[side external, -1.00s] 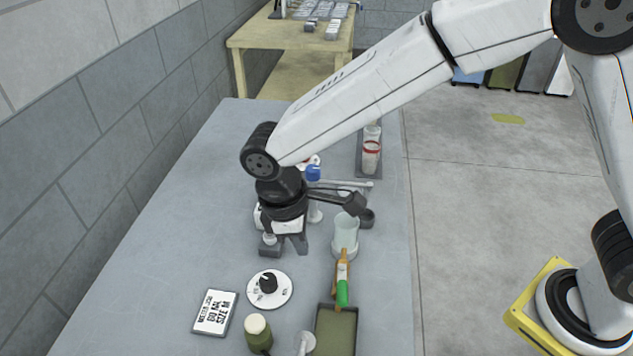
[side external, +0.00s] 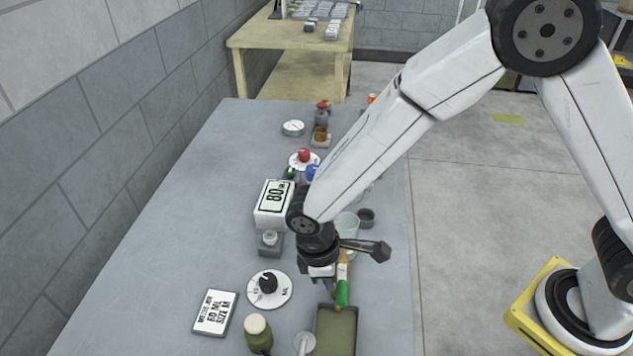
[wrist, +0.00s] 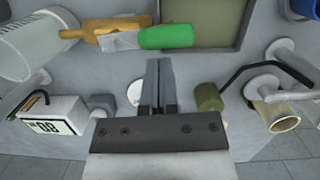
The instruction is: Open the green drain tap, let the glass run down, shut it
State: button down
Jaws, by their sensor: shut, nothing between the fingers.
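The drain tap has a brass body and a green handle (side external: 342,292). It runs from the foot of the clear glass (side external: 348,222) toward the olive tray. In the wrist view the green handle (wrist: 166,37) lies just beyond my fingertips, with the brass body (wrist: 82,31) and the glass (wrist: 28,48) to its left. My gripper (side external: 322,276) is shut and empty, just left of the tap in the side view; its fingers (wrist: 158,66) are together. My wrist partly hides the tap and the glass. I cannot tell the liquid level in the glass.
A white display box (side external: 274,207) stands left of my wrist. A dial (side external: 269,290), a card reading 60 ML, size M (side external: 215,313), and a green bottle (side external: 257,334) stand nearby. The olive tray (side external: 335,332) is at the front. The bench's left side is clear.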

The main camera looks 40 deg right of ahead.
jog(key=shift+s+d+f+n, duration=0.1)
jog(key=shift+s+d+n, duration=0.15)
jog(key=shift+n, duration=0.3)
jog(key=shift+s+d+n, duration=0.1)
jog(key=shift+s+n, duration=0.2)
jog(key=shift+n, duration=0.25)
dwell(0.6)
jog(key=shift+s+d+n+t, duration=0.25)
jog(key=shift+s+n+t, duration=0.05)
jog(key=shift+n, duration=0.5)
jog(key=d+n, duration=0.1)
jog(key=n, duration=0.2)
jog(key=s+d+n+t, duration=0.1)
jog(key=d+n, duration=0.1)
jog(key=n, duration=0.2)
jog(key=d+n+t, duration=0.1)
jog(key=n, duration=0.3)
jog(key=shift+s+d, duration=0.25)
jog(key=shift+d, duration=0.15)
jog(key=shift+w+a, duration=0.1)
jog(key=shift+w, duration=0.05)
jog(key=shift+w+a, duration=0.3)
jog(key=shift+w, duration=0.35)
jog(key=shift+a, duration=0.1)
